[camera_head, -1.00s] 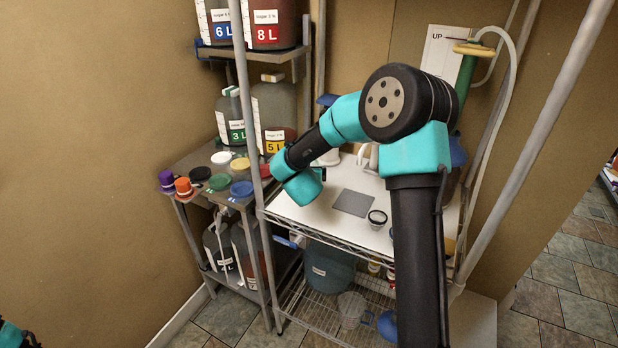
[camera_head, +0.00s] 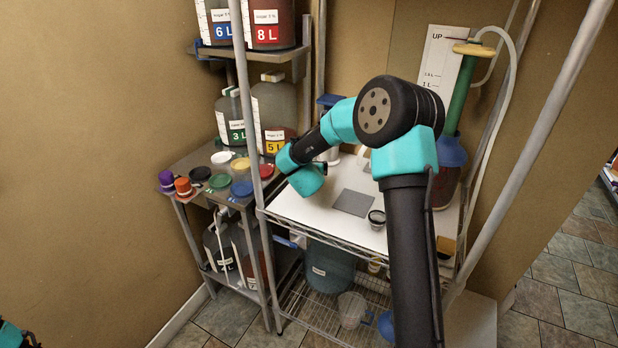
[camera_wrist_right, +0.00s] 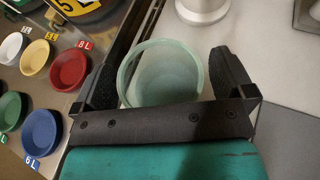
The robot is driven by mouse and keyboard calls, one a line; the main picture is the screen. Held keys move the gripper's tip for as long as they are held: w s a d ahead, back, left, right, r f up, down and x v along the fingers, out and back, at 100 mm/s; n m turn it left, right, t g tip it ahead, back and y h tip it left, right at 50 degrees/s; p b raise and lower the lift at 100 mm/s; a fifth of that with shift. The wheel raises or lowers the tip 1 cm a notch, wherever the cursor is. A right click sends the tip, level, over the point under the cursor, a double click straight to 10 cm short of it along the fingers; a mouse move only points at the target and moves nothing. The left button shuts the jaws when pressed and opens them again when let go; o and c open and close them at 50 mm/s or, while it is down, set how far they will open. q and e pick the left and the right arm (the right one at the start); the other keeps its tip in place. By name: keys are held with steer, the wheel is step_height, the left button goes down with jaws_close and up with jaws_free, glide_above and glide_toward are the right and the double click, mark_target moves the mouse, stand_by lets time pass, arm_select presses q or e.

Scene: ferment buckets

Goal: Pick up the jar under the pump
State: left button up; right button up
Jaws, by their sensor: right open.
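A pale translucent jar (camera_wrist_right: 160,78) with an open round rim shows in the right wrist view. My right gripper (camera_wrist_right: 165,82) is open, with one dark finger on each side of the jar; I cannot tell whether either finger touches it. A pale metal cylinder with a round base (camera_wrist_right: 203,8) stands just beyond the jar. In the head view, the jar and right gripper are hidden behind my right wrist. A blue-topped device (camera_head: 328,103) shows partly behind my right arm; I cannot tell for sure that it is the pump. My left gripper is not in view.
Coloured lids (camera_head: 240,165) lie on the side table at left, also in the right wrist view (camera_wrist_right: 68,65). A grey square mat (camera_head: 353,202) and small dark-rimmed cup (camera_head: 377,219) are on the white shelf top. A shelf post (camera_head: 247,100) stands near my right wrist.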

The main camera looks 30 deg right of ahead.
steer(key=shift+c, duration=0.5)
steer(key=c, duration=1)
steer(key=shift+c, duration=0.3)
steer(key=shift+r, duration=0.15)
steer(key=f+v, duration=0.1)
steer(key=v, duration=1.5)
steer(key=shift+s+a, duration=0.2)
steer(key=shift+s, duration=0.4)
steer(key=shift+f, duration=0.15)
